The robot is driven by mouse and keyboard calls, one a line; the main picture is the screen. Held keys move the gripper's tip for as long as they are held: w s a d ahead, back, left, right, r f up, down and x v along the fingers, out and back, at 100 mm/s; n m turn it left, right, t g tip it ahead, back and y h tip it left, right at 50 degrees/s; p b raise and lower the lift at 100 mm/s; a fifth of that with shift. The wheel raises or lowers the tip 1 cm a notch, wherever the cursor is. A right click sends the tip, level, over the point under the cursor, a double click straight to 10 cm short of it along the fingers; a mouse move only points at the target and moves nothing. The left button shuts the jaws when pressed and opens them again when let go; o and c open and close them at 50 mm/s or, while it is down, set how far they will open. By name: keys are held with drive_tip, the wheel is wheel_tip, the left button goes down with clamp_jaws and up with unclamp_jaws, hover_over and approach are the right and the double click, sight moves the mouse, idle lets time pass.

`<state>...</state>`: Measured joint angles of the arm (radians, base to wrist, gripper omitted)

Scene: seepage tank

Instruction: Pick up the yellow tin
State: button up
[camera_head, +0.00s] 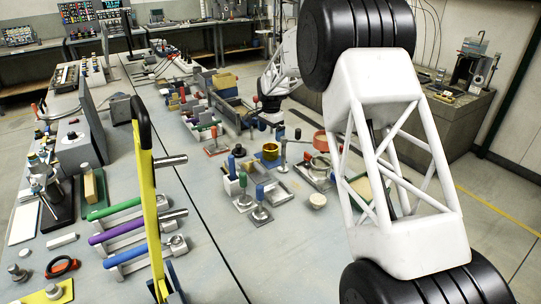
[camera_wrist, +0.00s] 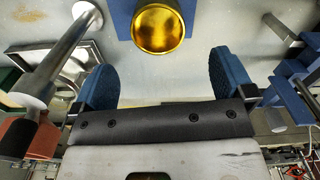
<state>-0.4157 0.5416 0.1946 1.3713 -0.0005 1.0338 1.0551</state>
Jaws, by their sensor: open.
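The yellow tin (camera_head: 270,151) is a round, shiny golden tin among the items in the middle of the bench. In the wrist view the tin (camera_wrist: 158,28) is at the top centre, seen from above, with a blue block or base (camera_wrist: 120,12) under or beside it. My gripper (camera_wrist: 163,72) is open, with one blue padded finger on each side. The tin lies ahead of the fingertips, roughly centred between them, and the space between the fingers is empty. My arm covers part of the bench's right side in the head view.
A metal post (camera_wrist: 60,55) stands close to the left finger, and blue parts (camera_wrist: 290,75) are close to the right one. Bare bench lies nearer the front.

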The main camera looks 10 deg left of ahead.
sight(271, 147)
drive_tip(key=shift+f, duration=1.3)
drive_tip(key=shift+d+f, duration=0.1)
drive_tip(key=shift+f, duration=2.5)
drive_tip(key=c, duration=1)
wheel_tip(271, 147, up, 10)
